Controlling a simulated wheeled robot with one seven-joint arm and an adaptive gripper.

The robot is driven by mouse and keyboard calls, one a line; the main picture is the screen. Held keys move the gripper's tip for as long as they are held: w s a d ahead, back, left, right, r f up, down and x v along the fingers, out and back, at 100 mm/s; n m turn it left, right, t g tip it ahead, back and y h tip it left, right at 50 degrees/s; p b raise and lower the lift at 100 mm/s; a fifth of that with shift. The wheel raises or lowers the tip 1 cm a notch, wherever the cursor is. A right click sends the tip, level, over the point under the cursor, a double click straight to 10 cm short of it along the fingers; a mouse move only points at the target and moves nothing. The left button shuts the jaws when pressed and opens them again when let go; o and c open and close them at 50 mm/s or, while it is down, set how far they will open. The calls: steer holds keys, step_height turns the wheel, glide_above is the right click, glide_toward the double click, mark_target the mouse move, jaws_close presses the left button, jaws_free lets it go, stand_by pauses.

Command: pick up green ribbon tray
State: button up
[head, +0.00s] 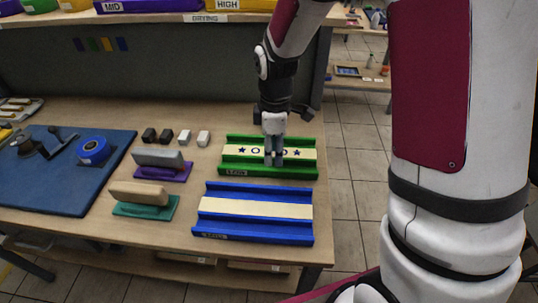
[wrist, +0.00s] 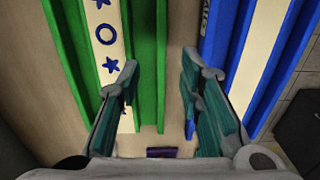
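The green ribbon tray (head: 230,171) lies on the table, with a cream strip printed with dark blue stars and circles. It also shows at the left of the wrist view (wrist: 150,75). My gripper (head: 274,161) points down over the tray's middle and hides part of the strip. In the wrist view my gripper (wrist: 160,68) is open, its fingers apart on either side of the tray's near rail. The left finger is over the strip side, the right finger over the gap toward the blue tray. I cannot tell whether either finger touches the tray.
A blue tray (head: 255,234) with a plain cream strip lies close in front. Stamps with a purple base (head: 165,171) and a teal base (head: 146,206) stand left, beside a blue mat (head: 60,190). Small dark and white blocks (head: 184,137) sit behind. A dark panel (head: 150,72) bounds the back.

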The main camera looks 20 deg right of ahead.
mark_target(276, 169)
steer(key=shift+s+d+f+p, duration=0.1)
steer(key=shift+d+f+p, duration=0.05)
steer(key=shift+f, duration=1.55)
steer(key=shift+s+d+f+p, duration=0.1)
steer(key=shift+f+p, duration=0.05)
steer(key=shift+f, duration=1.55)
steer(key=shift+c, duration=0.3)
jaws_close()
